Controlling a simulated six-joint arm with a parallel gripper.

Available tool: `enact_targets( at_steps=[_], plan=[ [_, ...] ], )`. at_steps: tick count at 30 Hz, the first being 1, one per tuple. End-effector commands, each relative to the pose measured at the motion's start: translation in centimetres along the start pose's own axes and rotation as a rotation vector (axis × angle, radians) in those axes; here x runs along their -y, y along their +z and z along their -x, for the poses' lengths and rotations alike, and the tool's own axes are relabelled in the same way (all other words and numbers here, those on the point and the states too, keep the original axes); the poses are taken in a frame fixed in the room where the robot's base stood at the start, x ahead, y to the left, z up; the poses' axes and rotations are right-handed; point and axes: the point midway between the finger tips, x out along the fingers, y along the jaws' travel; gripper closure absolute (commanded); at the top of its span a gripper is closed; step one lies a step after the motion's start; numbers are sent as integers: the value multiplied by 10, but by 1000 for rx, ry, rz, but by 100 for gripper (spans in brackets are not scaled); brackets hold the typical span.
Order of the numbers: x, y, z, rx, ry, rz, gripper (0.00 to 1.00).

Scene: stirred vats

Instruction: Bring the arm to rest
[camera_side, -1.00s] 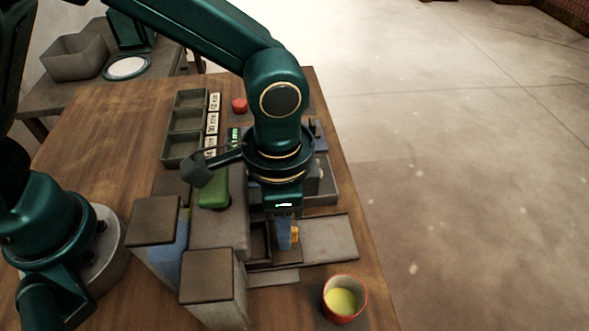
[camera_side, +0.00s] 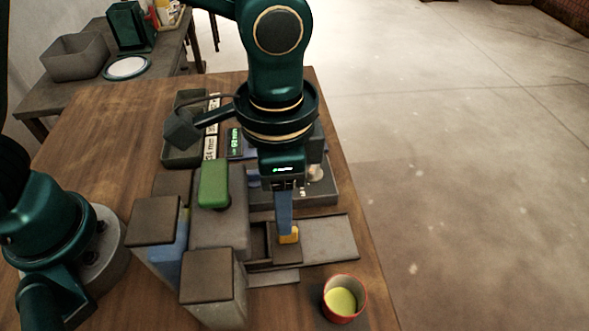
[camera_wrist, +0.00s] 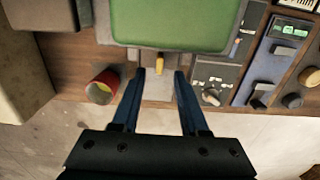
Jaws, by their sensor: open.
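My gripper (camera_side: 286,232) points down over the grey apparatus in the side view. In the wrist view its two blue fingers (camera_wrist: 160,73) stand apart, with nothing held between them. A small yellow piece (camera_side: 290,236) on the apparatus shows just by the fingertips in the side view. In the wrist view the yellow piece (camera_wrist: 156,63) lies in the gap, past the tips. I cannot tell whether a finger touches it. My wrist hides part of the bench behind it.
A green-topped block (camera_side: 213,186) stands left of my gripper and looms large in the wrist view (camera_wrist: 170,22). Tall brown-topped blocks (camera_side: 207,277) stand in front. A red cup with yellow contents (camera_side: 343,300) stands front right. Open floor is at right.

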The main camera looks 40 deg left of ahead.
Motion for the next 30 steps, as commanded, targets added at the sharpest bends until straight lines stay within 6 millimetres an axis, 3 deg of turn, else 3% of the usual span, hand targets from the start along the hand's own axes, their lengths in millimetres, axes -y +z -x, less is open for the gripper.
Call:
enact_targets(
  at_steps=[5,11,15,21,25,30],
  plan=[
    [4,-1,1,-6,-1,14,56],
    [40,4,42,-122,-20,135,56],
    [70,30,74,-217,-49,265,56],
    [96,77,100,-332,-102,447,56],
    [103,109,105,-399,-142,562,56],
    [103,144,98,-463,-188,688,56]
  ],
)
